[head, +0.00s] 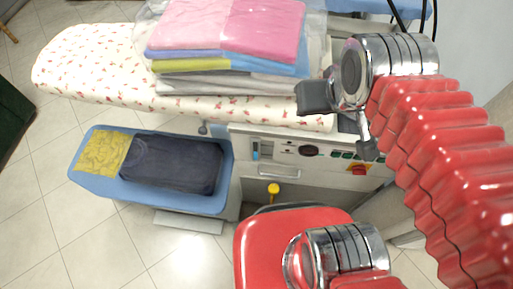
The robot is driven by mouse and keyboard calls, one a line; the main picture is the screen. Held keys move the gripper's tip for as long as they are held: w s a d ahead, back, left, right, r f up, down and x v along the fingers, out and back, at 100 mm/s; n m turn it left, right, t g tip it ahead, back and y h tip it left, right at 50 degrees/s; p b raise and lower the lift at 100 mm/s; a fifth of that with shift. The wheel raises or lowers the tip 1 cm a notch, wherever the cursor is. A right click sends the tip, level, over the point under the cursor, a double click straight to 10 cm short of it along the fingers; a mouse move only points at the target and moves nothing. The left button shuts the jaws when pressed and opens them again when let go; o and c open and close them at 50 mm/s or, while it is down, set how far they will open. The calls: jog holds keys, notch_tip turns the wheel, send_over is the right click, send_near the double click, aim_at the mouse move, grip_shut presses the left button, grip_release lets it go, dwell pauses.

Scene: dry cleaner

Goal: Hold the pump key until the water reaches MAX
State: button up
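The ironing station's control panel (290,143) faces me below the padded board. At its left end is a small upright gauge with blue in it (255,149); its MAX mark is too small to read. A dark oval part (309,151) sits mid-panel. A row of small green and dark keys (344,155) lies to its right, partly hidden by my gripper; I cannot tell which is the pump key. A red switch on yellow (358,170) is below them. My gripper (336,123) is open, its dark fingers apart above the panel's right part, with nothing visible between them.
Folded pink, blue, yellow and grey cloths in clear plastic (232,35) lie on the flowered board (85,65). A blue tray (95,189) below holds yellow and dark cloths. A yellow-topped part (273,189) sticks out below the panel. Tiled floor is free at left.

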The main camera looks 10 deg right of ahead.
jog(key=shift+c, duration=0.3)
grip_shut()
jog(key=shift+s, duration=0.1)
dwell(1.3)
